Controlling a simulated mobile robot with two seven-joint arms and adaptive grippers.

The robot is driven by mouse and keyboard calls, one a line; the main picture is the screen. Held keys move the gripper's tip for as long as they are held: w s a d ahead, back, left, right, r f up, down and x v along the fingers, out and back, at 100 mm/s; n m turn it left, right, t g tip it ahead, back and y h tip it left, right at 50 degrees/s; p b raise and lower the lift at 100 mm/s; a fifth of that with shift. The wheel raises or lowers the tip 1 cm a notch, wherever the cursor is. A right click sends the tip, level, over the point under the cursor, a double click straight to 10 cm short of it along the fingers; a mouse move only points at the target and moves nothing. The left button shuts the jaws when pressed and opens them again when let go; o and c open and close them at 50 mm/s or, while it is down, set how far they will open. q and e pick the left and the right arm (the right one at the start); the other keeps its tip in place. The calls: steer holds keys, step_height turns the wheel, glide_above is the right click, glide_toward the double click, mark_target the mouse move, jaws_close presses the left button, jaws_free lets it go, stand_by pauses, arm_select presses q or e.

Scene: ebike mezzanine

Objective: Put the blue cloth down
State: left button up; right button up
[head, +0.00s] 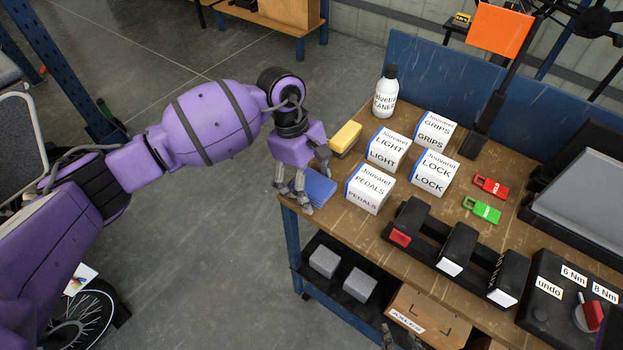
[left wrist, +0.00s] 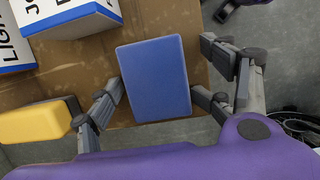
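The blue cloth (head: 320,187) is a folded flat block at the near left corner of the workbench. In the left wrist view the cloth (left wrist: 154,80) appears to lie flat on the wood, close to the bench edge. My left gripper (head: 306,188) is over the cloth, pointing down. In the left wrist view its fingers (left wrist: 158,82) are spread wide, on either side of the cloth, with narrow gaps or light contact at the edges; I cannot tell which. My right gripper (head: 397,338) is barely in view at the bottom edge, low in front of the bench, mostly cut off.
A yellow sponge-like block (head: 346,136) is just behind the cloth. The white boxes labelled PEDALS (head: 368,189) and LIGHT (head: 388,149) stand to its right, near a white bottle (head: 386,97). A lower shelf holds grey blocks (head: 325,261). Floor lies beyond the edge.

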arm_select(q)
steer(key=shift+w+a+r, duration=0.1)
steer(key=shift+w+r, duration=0.05)
arm_select(e)
steer(key=shift+w+a+r, duration=0.1)
steer(key=shift+a, duration=0.05)
arm_select(q)
steer(key=shift+r, duration=0.15)
steer(key=shift+d+p+v, duration=0.2)
steer(key=shift+p+v, duration=0.15)
steer(key=shift+v, duration=0.65)
steer(key=b+v, duration=0.1)
steer(key=v, duration=1)
arm_select(e)
steer(key=shift+d, duration=0.3)
steer(key=shift+a, duration=0.3)
